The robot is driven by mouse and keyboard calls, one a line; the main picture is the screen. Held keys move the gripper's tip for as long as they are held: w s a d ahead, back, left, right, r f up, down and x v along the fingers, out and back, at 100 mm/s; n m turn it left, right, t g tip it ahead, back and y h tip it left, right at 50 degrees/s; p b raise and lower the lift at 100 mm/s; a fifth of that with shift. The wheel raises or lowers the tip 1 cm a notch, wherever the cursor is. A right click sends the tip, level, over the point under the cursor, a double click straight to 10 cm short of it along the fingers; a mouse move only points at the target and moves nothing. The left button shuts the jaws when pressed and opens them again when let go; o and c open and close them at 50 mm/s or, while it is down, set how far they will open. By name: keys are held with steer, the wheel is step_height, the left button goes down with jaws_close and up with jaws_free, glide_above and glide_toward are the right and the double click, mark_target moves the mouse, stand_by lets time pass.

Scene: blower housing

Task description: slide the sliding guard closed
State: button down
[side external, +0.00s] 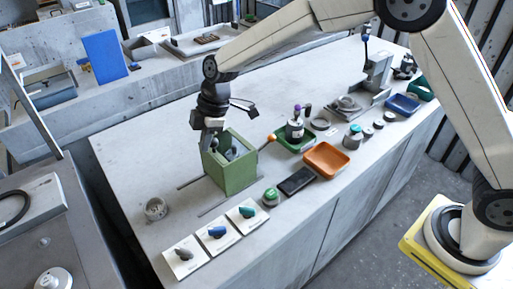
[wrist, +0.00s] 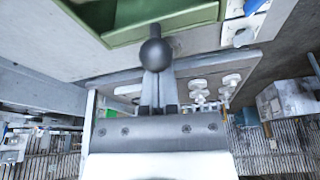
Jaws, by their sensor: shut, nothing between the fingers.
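The green box-like guard (side external: 232,172), open at the top, stands between dark rails on the bench in the side view. Grey rounded parts (side external: 231,152) show inside it. Its green edge (wrist: 95,12) crosses the top of the wrist view. My gripper (side external: 212,128) points down over the guard's left rear edge; its fingers (wrist: 157,88) are together and empty. The fingertips are partly hidden in both views.
Cards with coloured knobs (side external: 217,232) lie in front.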

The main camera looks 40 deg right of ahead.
steer(key=shift+d, duration=1.35)
steer(key=shift+f, duration=0.1)
steer(key=shift+a, duration=2.25)
steer(key=v, duration=0.9)
steer(key=shift+w+d+r, duration=0.1)
steer(key=shift+w+r, duration=0.2)
steer(key=shift+w, duration=0.05)
steer(key=shift+d, duration=0.1)
steer(key=s+d+f+m+h, duration=0.1)
steer(key=s+d+f+m, duration=0.2)
steer(key=s+d+m, duration=0.2)
steer(key=s+d+f+m+t+h, duration=0.1)
steer(key=s+d+f+m, duration=0.2)
steer(key=s+d, duration=0.6)
steer(key=s+d+f+m+t+h, duration=0.1)
steer(key=s+d+f+m, duration=0.3)
steer(key=s+d+m, duration=0.3)
steer(key=shift+s+m+h, duration=0.3)
steer(key=shift+s+m, duration=0.1)
steer(key=shift+s, duration=0.05)
